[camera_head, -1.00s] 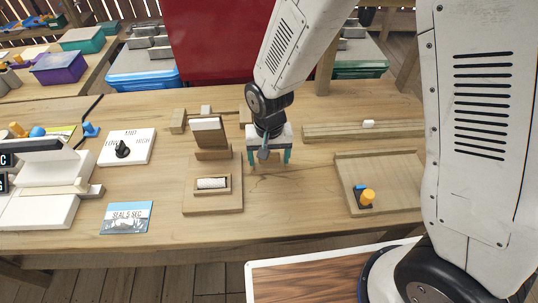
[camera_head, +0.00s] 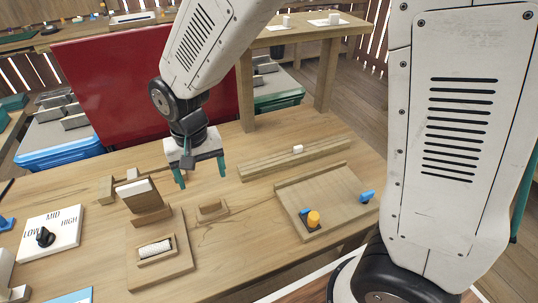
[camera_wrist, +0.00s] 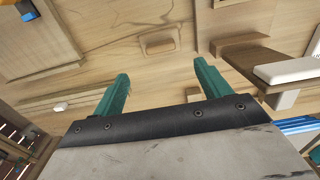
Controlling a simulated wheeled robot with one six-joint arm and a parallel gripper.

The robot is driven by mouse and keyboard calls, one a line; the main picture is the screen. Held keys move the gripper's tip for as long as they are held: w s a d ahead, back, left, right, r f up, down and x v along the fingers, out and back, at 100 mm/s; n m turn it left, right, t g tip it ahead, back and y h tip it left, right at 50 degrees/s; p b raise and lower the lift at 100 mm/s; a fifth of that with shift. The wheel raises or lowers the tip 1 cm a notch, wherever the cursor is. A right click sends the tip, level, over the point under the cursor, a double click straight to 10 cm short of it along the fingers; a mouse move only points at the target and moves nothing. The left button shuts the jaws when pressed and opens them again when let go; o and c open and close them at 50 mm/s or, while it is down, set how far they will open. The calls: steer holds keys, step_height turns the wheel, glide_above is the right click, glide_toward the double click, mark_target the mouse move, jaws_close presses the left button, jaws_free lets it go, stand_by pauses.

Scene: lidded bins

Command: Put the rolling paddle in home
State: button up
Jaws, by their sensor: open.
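No part is labelled as the rolling paddle or home. A small wooden block with a raised top (camera_head: 212,208), possibly the paddle, lies flat on the table, right of a wooden board (camera_head: 172,284). It also shows in the wrist view (camera_wrist: 160,46), ahead of and between the fingertips. The board carries a white ribbed insert (camera_head: 155,248) in a wooden frame and a tilted, white-topped wooden piece (camera_head: 137,192). My gripper (camera_head: 201,176) has two green fingers apart and empty, above and behind the small block; it also shows in the wrist view (camera_wrist: 161,70).
To the right, a rimmed wooden tray (camera_head: 345,190) holds an orange knob (camera_head: 313,218) and blue pieces. A wooden rail (camera_head: 290,161) with a white piece lies behind it. A dial plate (camera_head: 48,235) is at left. A red panel (camera_head: 120,85) stands behind the table.

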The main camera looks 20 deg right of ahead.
steer(key=s+d+r, duration=0.7)
steer(key=d+r, duration=0.4)
steer(key=d, duration=0.2)
steer(key=s+d+r, duration=0.2)
steer(key=s+d, duration=0.2)
steer(key=s, duration=0.2)
steer(key=s+d+r+t, duration=0.1)
steer(key=s+d+r, duration=0.1)
steer(key=s, duration=0.4)
steer(key=shift+s+d+r, duration=0.15)
steer(key=shift+d+r, duration=0.1)
steer(key=shift+d, duration=0.65)
